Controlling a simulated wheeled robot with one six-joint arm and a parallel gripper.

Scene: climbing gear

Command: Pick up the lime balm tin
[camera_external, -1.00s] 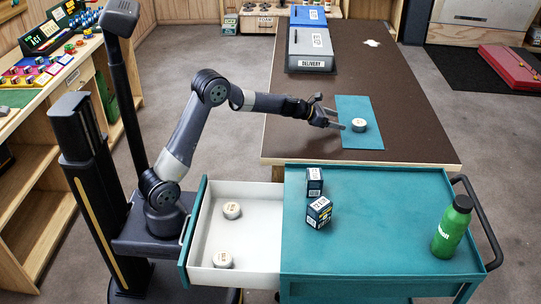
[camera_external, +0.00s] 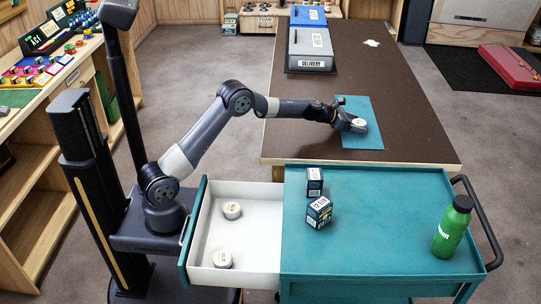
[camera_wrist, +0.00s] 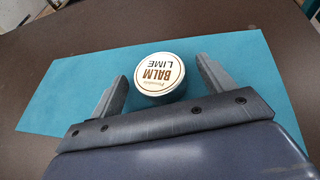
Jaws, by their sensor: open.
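In the external view the tin (camera_external: 359,123) shows at the tip of my gripper (camera_external: 350,117), partly hidden by a finger.
Two similar tins (camera_external: 232,210) lie in the open white drawer (camera_external: 262,240) of the teal cart (camera_external: 380,250). The cart top holds two small boxes (camera_external: 319,211) and a green bottle (camera_external: 452,228). Grey and blue delivery bins (camera_external: 311,50) stand at the table's far end.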

